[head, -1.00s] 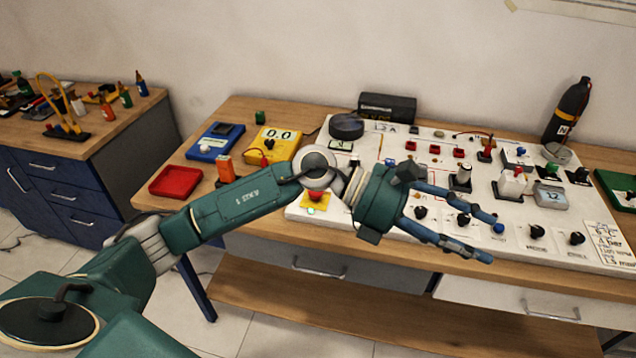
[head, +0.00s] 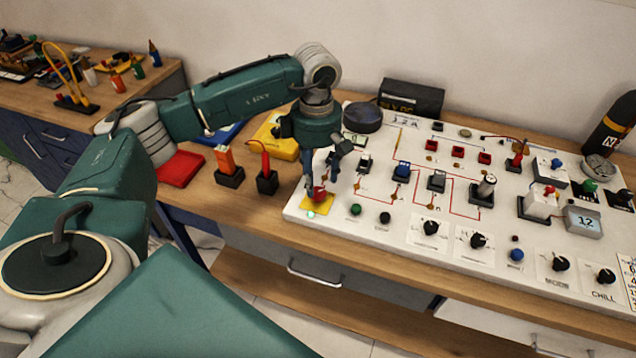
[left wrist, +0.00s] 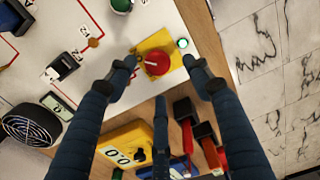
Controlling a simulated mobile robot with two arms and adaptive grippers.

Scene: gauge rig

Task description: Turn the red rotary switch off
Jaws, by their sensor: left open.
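The red rotary switch (head: 319,194) sits on a yellow square plate (head: 318,207) at the front left corner of the white panel. In the left wrist view the red knob (left wrist: 157,63) shows a small white mark on top, and its yellow plate (left wrist: 153,41) lies under it. A small lit greenish-white lamp (left wrist: 182,43) is beside the plate. My left gripper (head: 321,186) points down over the switch. Its open fingers (left wrist: 163,68) stand on either side of the knob, with gaps visible in the wrist view. My right gripper is not in view.
The white panel (head: 400,222) carries several other switches, knobs and lamps right of the red switch. A yellow meter (left wrist: 122,150), an orange switch block (head: 227,165) and a red tray (head: 180,168) are left of the panel. The bench's front edge is close to the switch.

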